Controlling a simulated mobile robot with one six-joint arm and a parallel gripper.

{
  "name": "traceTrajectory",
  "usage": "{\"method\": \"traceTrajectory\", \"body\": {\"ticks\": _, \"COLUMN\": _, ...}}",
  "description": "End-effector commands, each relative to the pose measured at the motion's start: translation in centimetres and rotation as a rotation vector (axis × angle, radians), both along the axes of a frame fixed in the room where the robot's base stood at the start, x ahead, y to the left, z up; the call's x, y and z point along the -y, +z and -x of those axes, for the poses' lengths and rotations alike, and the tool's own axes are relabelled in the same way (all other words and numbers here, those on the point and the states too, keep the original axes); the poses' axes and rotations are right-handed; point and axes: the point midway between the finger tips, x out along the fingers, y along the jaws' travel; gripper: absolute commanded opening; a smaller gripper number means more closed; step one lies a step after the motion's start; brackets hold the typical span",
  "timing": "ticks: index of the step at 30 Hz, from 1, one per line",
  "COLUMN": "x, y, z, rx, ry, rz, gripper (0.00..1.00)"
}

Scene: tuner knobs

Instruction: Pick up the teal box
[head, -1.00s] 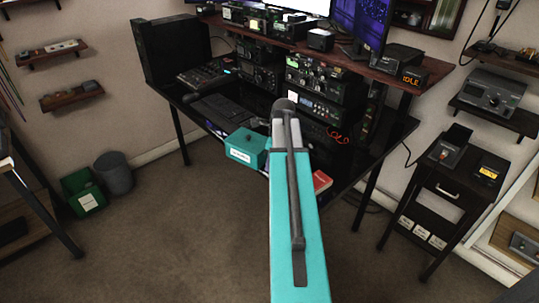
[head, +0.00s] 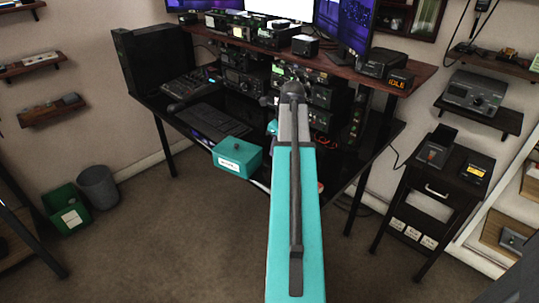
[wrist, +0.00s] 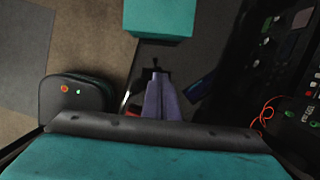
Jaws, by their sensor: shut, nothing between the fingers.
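The teal box (head: 238,158) has a white label on its front. It sits at the front edge of the black desk (head: 200,132), left of my arm in the head view. In the wrist view the teal box (wrist: 158,18) is cut off by the top edge, just beyond the fingertips. My gripper (wrist: 155,70) is shut and empty, pointing toward the box with a visible gap in the picture. In the head view my arm mostly hides the gripper.
A keyboard (head: 212,121) lies behind the box, and radios (head: 245,72) stand further back. Orange cable (wrist: 265,112) lies on the desk in the wrist view. A side cabinet (head: 425,200) stands right. The floor in front of the desk is open.

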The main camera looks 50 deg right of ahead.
Motion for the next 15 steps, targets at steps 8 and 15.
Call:
{"method": "traceTrajectory", "body": {"ticks": 8, "x": -0.1, "y": -2.2, "z": -0.5, "rx": -0.001, "ry": 0.000, "rz": -0.001, "gripper": 0.00}}
{"method": "traceTrajectory", "body": {"ticks": 15, "x": -0.2, "y": -4.9, "z": -1.1, "rx": -0.002, "ry": 0.000, "rz": -0.002, "gripper": 0.00}}
